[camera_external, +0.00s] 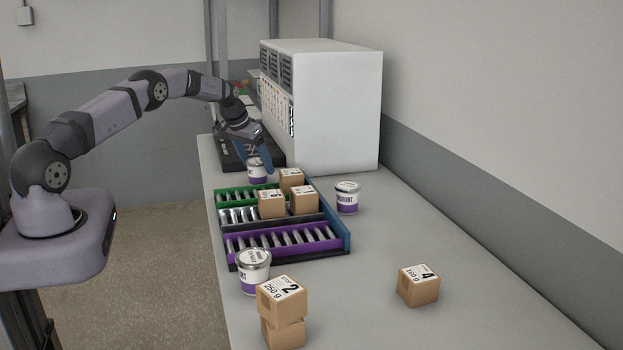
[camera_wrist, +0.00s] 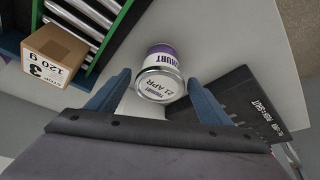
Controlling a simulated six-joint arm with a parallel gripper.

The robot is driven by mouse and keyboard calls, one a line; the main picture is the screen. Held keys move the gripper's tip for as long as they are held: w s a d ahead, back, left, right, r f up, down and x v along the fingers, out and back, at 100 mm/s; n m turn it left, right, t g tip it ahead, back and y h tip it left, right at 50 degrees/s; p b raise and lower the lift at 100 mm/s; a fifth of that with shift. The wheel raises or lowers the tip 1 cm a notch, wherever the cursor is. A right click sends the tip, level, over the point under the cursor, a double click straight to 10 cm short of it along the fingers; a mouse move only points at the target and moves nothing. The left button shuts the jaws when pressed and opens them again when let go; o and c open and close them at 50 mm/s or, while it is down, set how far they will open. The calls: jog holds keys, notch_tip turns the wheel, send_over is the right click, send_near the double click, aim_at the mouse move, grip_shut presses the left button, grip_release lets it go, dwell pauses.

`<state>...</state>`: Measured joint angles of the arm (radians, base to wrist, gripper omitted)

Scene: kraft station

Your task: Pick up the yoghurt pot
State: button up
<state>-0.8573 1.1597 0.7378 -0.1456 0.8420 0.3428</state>
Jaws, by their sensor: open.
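A white yoghurt pot with a purple band (camera_external: 258,172) stands at the far end of the bench, behind the roller tray. My gripper (camera_external: 259,163) is over it, pointing down, with blue fingers. In the wrist view the pot (camera_wrist: 161,76) shows its lid, and my gripper (camera_wrist: 162,95) is open with one finger on each side of the lid. I cannot tell whether either finger touches it. A second pot (camera_external: 347,198) stands right of the tray, and a third pot (camera_external: 253,270) stands in front of it.
The roller tray (camera_external: 285,240) has green, grey and purple lanes, with several cardboard boxes (camera_external: 303,200) on it. A black device (camera_wrist: 240,112) lies near the pot. A white cabinet (camera_external: 340,110) stands behind. Stacked boxes (camera_external: 283,300) and one box (camera_external: 418,287) stand nearer.

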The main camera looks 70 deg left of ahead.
aim_at(257, 160)
jog(key=shift+w+f, duration=0.1)
jog(key=shift+f, duration=0.25)
jog(key=c, duration=1.1)
jog(key=shift+o, duration=0.2)
jog(key=shift+a+r, duration=0.1)
jog(key=shift+r+b, duration=0.75)
jog(key=shift+r, duration=4.25)
